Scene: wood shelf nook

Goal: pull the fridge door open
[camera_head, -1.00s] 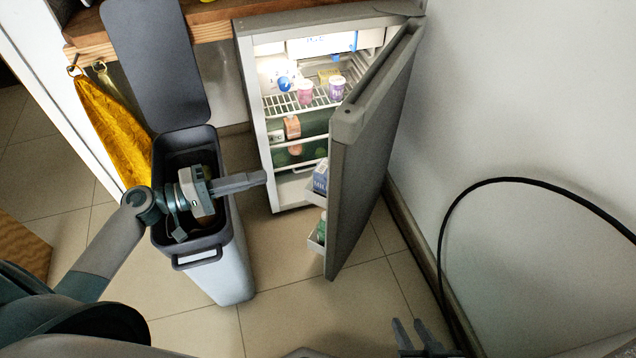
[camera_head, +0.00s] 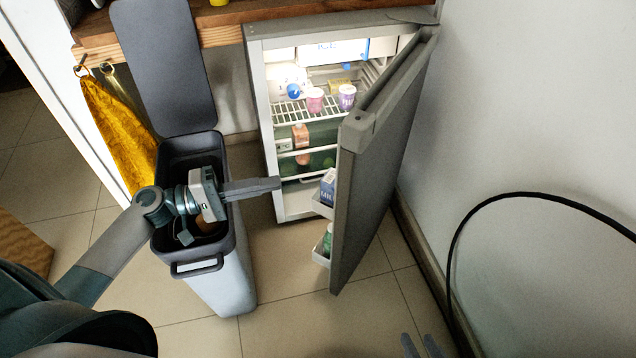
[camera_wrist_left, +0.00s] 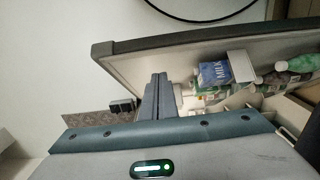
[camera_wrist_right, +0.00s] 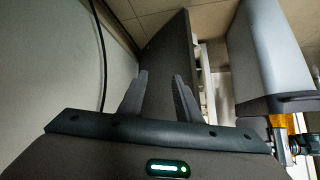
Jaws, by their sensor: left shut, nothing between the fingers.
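The fridge (camera_head: 258,120) stands under the wooden shelf with its grey door (camera_head: 378,165) swung wide open toward the right wall. Its lit inside shows. My left gripper (camera_head: 278,184) is shut and empty, above the open bin and just in front of the fridge opening, left of the door and apart from it. In the left wrist view its fingers (camera_wrist_left: 155,82) point toward the door's inner side, near a milk carton (camera_wrist_left: 213,74). My right gripper (camera_head: 424,346) is at the bottom edge of the head view. In the right wrist view its fingers (camera_wrist_right: 158,90) are apart and empty, with the door (camera_wrist_right: 170,65) beyond them.
A tall bin (camera_head: 232,270) with its lid (camera_head: 165,65) up stands left of the fridge, under my left arm. A yellow cloth (camera_head: 118,125) hangs at the left. A black cable (camera_head: 480,208) loops by the right wall. Tiled floor in front of the door is clear.

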